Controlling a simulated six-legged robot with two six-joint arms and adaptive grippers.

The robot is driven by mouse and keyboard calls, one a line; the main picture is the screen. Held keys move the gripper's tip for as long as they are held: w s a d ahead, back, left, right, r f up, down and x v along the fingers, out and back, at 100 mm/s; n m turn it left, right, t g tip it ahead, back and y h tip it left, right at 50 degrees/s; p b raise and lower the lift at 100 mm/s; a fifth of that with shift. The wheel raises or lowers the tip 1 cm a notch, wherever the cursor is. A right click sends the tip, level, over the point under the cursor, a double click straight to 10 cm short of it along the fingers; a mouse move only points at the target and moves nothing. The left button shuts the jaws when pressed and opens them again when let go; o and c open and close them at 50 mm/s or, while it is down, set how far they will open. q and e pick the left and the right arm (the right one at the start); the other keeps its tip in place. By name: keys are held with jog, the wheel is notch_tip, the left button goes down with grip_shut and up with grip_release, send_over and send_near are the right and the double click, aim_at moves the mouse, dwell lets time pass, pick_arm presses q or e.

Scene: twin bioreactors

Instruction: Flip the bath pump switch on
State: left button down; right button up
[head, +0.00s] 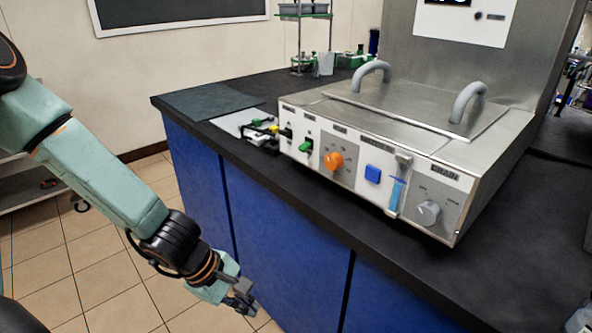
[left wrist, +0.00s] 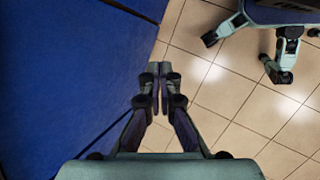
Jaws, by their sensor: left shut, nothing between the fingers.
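The steel bath (head: 440,150) stands on the dark bench top with its control panel facing me. A small green switch (head: 305,146) sits near the left end of that panel, left of the orange knob. The label above it is too small to read, so I cannot confirm it is the pump switch or tell its position. My left gripper (head: 243,299) hangs low in front of the blue cabinet, below the bench top and well apart from the panel. It is shut and empty; its fingertips meet in the left wrist view (left wrist: 160,70). My right gripper is not in view.
The panel also carries the orange knob (head: 333,161), a blue button (head: 372,174), a blue level tube (head: 396,193) and a grey drain knob (head: 428,212). Small coloured items (head: 262,130) lie left of the bath. The blue cabinet front (head: 285,235) is close beside my left gripper.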

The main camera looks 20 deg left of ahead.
pick_arm(q)
jog(key=w+d+r+n+t+h, duration=0.2)
jog(key=w+r+n+h, duration=0.1)
jog(key=w+r, duration=0.1)
jog(key=n+t+b, duration=0.1)
jog(key=n+t, duration=1)
send_near(304, 147)
notch_tip(304, 147, down, 3)
jog(key=s+a, duration=0.1)
jog(key=s, duration=0.1)
jog(key=shift+w+a+r, duration=0.1)
jog(key=shift+w+r, duration=0.05)
jog(key=shift+b+x, duration=2.6)
jog(key=shift+x, duration=2.45)
jog(key=shift+r, duration=0.1)
